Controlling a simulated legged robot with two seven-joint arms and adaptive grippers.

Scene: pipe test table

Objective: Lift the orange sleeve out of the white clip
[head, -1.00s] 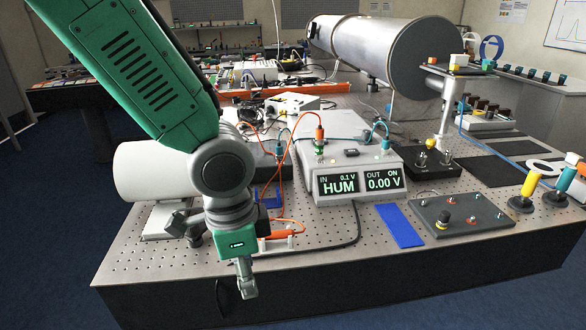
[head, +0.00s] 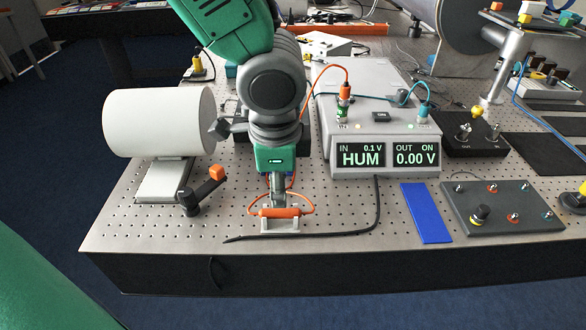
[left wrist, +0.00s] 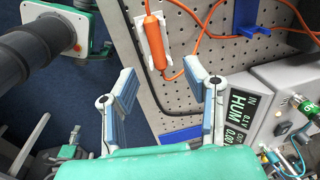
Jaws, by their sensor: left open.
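The orange sleeve (head: 281,212) lies sideways in the white clip (head: 280,226) near the table's front edge. An orange cable loops from its ends. The left wrist view also shows the sleeve (left wrist: 155,40) in the clip (left wrist: 141,30). My left gripper (head: 278,198) points down right at the sleeve and hides part of the area behind it. In the left wrist view its two fingers (left wrist: 161,70) are apart with nothing between the pads, and the near end of the sleeve lies just beyond the gap. I cannot tell the exact height gap. My right gripper is not in view.
A grey meter box (head: 385,155) stands close right of the arm. A black cable (head: 377,200) runs along the table. A white cylinder (head: 158,122) and a black crank with orange knob (head: 203,190) stand left. A blue strip (head: 427,212) lies right.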

